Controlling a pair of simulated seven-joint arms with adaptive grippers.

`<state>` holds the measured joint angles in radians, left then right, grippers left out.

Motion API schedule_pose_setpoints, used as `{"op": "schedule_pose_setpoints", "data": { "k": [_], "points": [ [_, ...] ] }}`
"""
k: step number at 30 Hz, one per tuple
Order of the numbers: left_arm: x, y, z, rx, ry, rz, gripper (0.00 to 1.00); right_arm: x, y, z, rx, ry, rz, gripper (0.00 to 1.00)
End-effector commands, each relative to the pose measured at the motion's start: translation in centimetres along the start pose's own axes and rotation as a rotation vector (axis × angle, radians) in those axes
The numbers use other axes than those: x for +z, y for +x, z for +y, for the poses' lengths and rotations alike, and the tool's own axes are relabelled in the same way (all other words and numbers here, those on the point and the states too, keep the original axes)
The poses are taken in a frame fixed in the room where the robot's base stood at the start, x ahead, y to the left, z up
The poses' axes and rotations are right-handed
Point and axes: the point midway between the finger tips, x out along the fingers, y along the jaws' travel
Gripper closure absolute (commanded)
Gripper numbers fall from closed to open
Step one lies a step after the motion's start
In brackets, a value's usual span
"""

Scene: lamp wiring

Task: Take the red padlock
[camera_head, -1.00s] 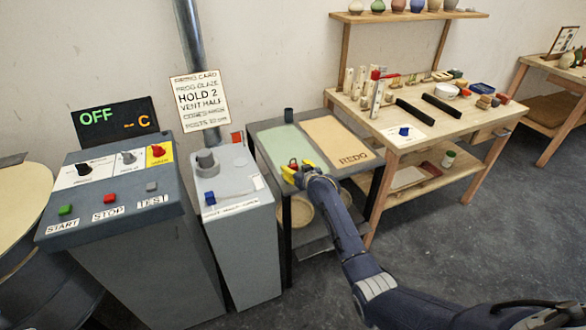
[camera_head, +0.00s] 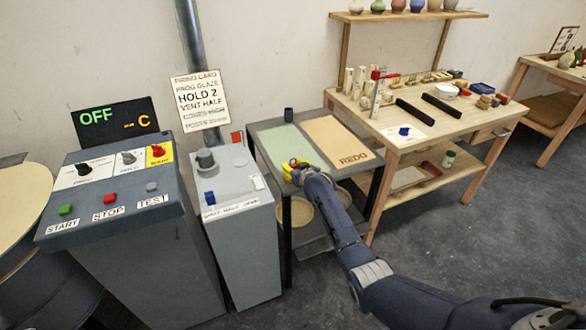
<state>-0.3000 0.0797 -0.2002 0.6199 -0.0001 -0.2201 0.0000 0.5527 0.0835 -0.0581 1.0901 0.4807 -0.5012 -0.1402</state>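A small red thing, which looks like the red padlock (camera_head: 292,161), is at the front of the low table, near the green panel. It is partly hidden by the yellow fingers of my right gripper (camera_head: 295,165). The fingers are close together around it and appear shut on it. Its shackle and lower part cannot be made out. My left gripper is not in view.
The low table has a green panel (camera_head: 284,144) and a tan REDO panel (camera_head: 336,141), with a dark cup (camera_head: 288,115) at its back. A grey cabinet (camera_head: 240,245) and a control console (camera_head: 120,210) stand left. A cluttered wooden workbench (camera_head: 440,132) stands right.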

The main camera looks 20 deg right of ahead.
Motion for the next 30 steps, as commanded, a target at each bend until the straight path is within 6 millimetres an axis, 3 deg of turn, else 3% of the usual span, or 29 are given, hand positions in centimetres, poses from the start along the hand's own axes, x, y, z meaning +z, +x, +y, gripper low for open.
{"op": "schedule_pose_setpoints", "data": {
  "k": [1, 8, 20, 26, 30],
  "points": [
    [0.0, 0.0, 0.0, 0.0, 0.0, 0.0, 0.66, 0.0, 0.0, 0.0, 0.0, 0.0, 0.0, 0.73],
    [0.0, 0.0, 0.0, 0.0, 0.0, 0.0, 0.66, 0.0, 0.0, 0.0, 0.0, 0.0, 0.0, 0.97],
    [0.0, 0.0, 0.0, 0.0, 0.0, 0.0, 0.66, -0.6, -0.2, 0.0, 0.0, 0.0, 0.001, 0.98],
    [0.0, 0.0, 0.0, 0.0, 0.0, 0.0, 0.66, -2.9, -1.0, 0.0, 0.001, 0.001, 0.005, 0.98],
    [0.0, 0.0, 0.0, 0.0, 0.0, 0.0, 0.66, -6.0, -2.1, 0.0, 0.001, -0.001, 0.007, 0.98]
  ]
}}
